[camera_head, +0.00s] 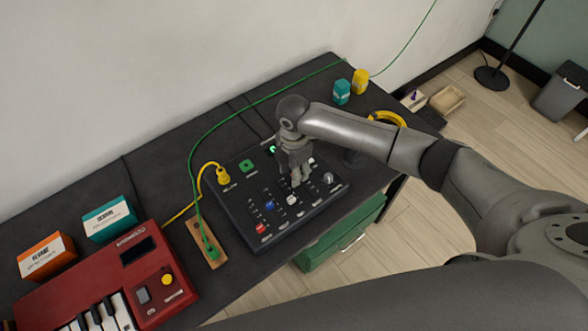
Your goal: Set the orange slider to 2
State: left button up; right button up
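A dark control panel (237,205) with several sliders lies on the black table. A red slider cap (261,228) is at its near left end, and a blue cap (269,205) is a little farther up in its slot. A white cap (291,199) is right of the blue one. I cannot make out a clearly orange cap; my gripper covers part of the panel. My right gripper (299,183) points down over the panel's right half, close above the sliders. Its fingers look close together, but whether they are shut or touching a cap cannot be told. My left gripper is not in view.
A red keyboard (150,275), an orange box (46,257) and a teal box (109,218) stand farther left. Teal (341,92) and yellow (360,82) items stand at the back.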

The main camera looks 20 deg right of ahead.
jog(key=shift+f, duration=0.45)
jog(key=shift+c, duration=0.4)
grip_shut()
